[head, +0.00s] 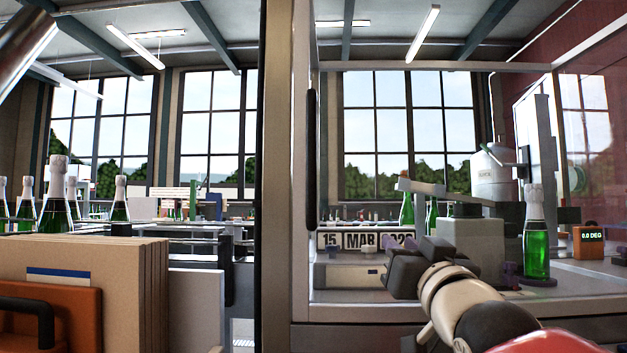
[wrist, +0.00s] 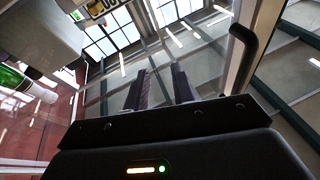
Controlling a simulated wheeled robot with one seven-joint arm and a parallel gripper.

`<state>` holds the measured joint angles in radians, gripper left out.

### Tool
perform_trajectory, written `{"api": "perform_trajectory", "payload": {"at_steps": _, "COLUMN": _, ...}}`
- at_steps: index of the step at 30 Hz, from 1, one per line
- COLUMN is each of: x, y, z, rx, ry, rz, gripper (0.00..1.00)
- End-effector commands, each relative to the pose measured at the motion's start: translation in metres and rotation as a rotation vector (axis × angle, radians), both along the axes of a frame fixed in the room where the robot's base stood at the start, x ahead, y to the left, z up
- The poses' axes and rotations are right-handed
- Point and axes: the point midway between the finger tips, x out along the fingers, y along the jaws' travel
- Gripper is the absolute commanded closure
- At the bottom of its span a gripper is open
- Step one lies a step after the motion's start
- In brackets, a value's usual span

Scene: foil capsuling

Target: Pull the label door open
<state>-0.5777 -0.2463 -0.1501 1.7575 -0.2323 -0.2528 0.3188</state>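The label door (head: 300,215) is a clear pane in a pale frame, filling the right half of the head view; I cannot tell whether it is fully shut. Its black upright bar handle (head: 311,160) is on the frame's left stile. The handle (wrist: 240,55) also shows in the wrist view, to the right of the fingers and apart from them. My gripper (head: 402,244) is to the right of the handle and lower than it in the head view. In the wrist view my gripper (wrist: 159,70) has its two dark fingers apart, with nothing between them.
Through the pane show a green bottle (head: 537,240), a date sign (head: 366,240), a grey metal tank (head: 494,170) and an orange angle display (head: 588,242). At left are a cardboard stack (head: 130,290), an orange case (head: 50,315) and several foil-topped bottles (head: 57,205).

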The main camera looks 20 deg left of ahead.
Motion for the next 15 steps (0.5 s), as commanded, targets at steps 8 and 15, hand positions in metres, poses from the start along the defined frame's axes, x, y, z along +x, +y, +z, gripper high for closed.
{"api": "perform_trajectory", "payload": {"at_steps": 8, "x": -0.044, "y": 0.094, "z": 0.097, "rx": 0.203, "ry": -0.402, "rz": 0.278, "gripper": 0.75}}
{"api": "perform_trajectory", "payload": {"at_steps": 15, "x": -0.043, "y": 0.110, "z": 0.121, "rx": 0.224, "ry": -0.441, "rz": 0.306, "gripper": 0.75}}
